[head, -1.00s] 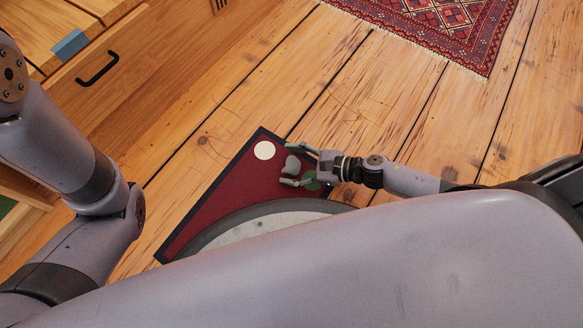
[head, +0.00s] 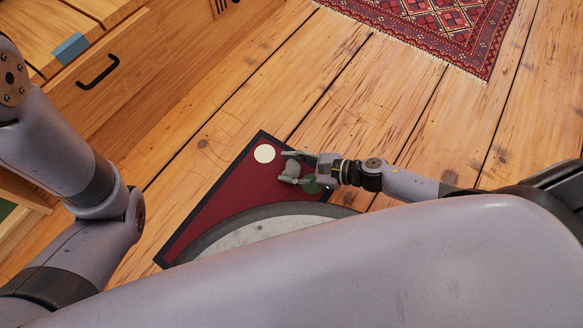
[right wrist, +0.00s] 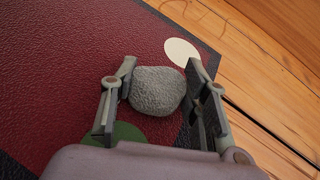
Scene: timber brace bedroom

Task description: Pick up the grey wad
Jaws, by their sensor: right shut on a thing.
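The grey wad (right wrist: 157,91) is a rounded, rough lump between the fingers of my right gripper (right wrist: 160,88) in the right wrist view. In the head view my right gripper (head: 286,167) is over the dark red mat (head: 228,200), with the small grey wad (head: 292,168) between its fingertips. The fingers are shut on the wad. I cannot tell whether the wad still touches the mat. My left arm shows at the left of the head view, but its gripper is out of view.
A cream disc (head: 264,153) and a green disc (head: 311,184) lie on the black-edged mat. A wooden drawer unit (head: 120,75) with a black handle and a blue block (head: 70,47) stands at upper left. A patterned rug (head: 440,25) lies at the top. Plank floor between is clear.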

